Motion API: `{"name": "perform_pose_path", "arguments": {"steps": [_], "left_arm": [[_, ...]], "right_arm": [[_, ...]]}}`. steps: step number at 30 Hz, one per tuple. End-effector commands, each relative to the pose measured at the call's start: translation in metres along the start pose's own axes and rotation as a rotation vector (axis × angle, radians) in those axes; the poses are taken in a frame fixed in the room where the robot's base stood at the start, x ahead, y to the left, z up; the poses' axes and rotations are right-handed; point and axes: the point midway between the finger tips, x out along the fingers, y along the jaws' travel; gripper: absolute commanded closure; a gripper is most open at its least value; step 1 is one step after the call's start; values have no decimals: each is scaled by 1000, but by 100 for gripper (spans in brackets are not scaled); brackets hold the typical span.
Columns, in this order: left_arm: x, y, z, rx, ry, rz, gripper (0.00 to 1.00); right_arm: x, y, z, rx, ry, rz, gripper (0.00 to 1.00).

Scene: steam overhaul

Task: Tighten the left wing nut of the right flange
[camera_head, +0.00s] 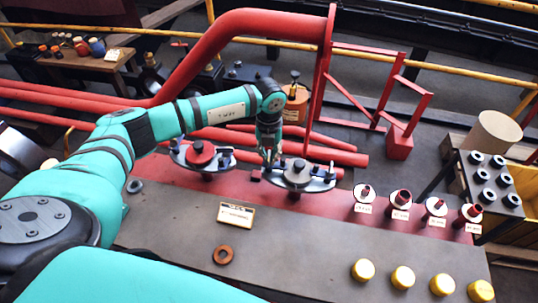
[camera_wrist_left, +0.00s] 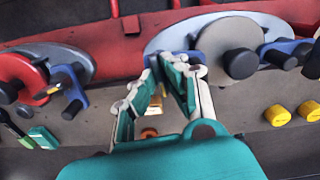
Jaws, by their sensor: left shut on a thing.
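The right flange (camera_head: 298,178) is a grey disc with a dark centre on the red back strip of the bench. It also shows in the left wrist view (camera_wrist_left: 215,35). My left gripper (camera_head: 270,158) comes down at its left edge and is shut on the left wing nut (camera_wrist_left: 190,56). The fingers hide most of that nut in both views. The flange's right wing nut (camera_wrist_left: 280,50) is blue with a dark end and stands free. My right gripper is not in view.
The left flange (camera_head: 188,159) has a red centre; its blue wing nut (camera_wrist_left: 72,90) stands left of my fingers. A label plate (camera_head: 236,213) and brown ring (camera_head: 223,254) lie in front. Red-topped valves (camera_head: 400,199) and yellow caps (camera_head: 403,277) stand right. Red pipes (camera_head: 230,31) run behind.

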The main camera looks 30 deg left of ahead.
Motion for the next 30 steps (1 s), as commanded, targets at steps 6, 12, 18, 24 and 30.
{"name": "perform_pose_path", "arguments": {"steps": [6,12,18,24,30], "left_arm": [[-2,0,2,112,-5,-1,100],[-2,0,2,164,-6,-1,100],[-3,0,2,181,-6,-1,100],[-3,0,2,181,-6,-1,100],[-3,0,2,180,-6,-1,80]], "right_arm": [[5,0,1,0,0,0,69],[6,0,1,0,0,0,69],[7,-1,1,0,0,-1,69],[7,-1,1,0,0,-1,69],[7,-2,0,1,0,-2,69]]}}
